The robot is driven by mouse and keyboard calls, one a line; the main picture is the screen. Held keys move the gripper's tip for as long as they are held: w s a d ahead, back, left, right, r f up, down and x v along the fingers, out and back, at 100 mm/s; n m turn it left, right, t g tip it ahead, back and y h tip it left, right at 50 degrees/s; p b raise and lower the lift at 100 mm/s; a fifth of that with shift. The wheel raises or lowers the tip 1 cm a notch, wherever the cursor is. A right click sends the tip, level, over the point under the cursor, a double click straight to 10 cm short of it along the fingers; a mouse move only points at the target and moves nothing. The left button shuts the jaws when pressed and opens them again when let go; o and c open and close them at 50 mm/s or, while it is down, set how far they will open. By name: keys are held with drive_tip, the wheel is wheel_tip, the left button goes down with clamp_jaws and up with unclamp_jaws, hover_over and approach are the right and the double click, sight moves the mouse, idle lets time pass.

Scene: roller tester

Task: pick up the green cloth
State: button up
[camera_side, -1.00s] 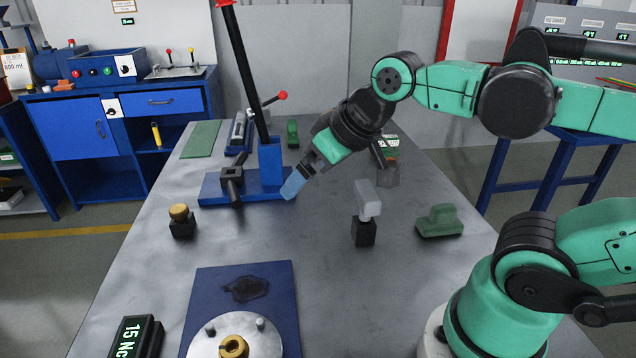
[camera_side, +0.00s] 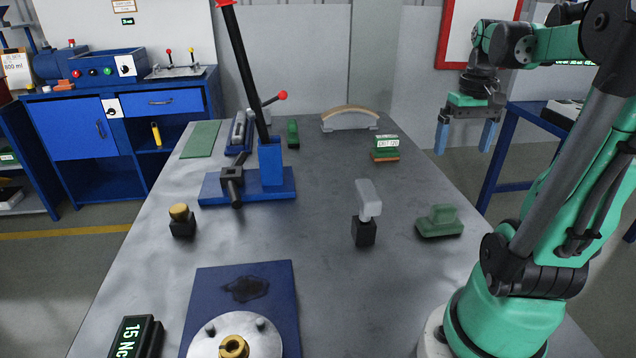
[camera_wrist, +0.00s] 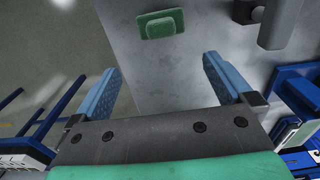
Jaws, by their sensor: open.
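A green piece (camera_side: 439,222) with a flat base and a raised middle lies on the table near its right edge; it looks like the green cloth. In the wrist view it shows at the top (camera_wrist: 160,24), ahead of the fingers and apart from them. My gripper (camera_side: 465,137) is open and empty, with its blue fingers pointing down. It hangs beyond the table's right edge, above and behind the green piece. The wrist view shows both fingers apart with nothing between them (camera_wrist: 161,68).
A grey hammer-like tool on a black block (camera_side: 366,215) stands left of the green piece. A blue lever press (camera_side: 272,165), a flat green sheet (camera_side: 201,139), a labelled green box (camera_side: 386,145) and an arched piece (camera_side: 349,118) are farther back. A dark-stained blue plate (camera_side: 275,275) lies in front.

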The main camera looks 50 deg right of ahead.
sight(445, 206)
wheel_tip(445, 206, down, 14)
drive_tip(key=shift+a+f, duration=0.1)
drive_tip(key=shift+f, duration=0.15)
idle(0.5)
drive_tip(key=c, duration=1.3)
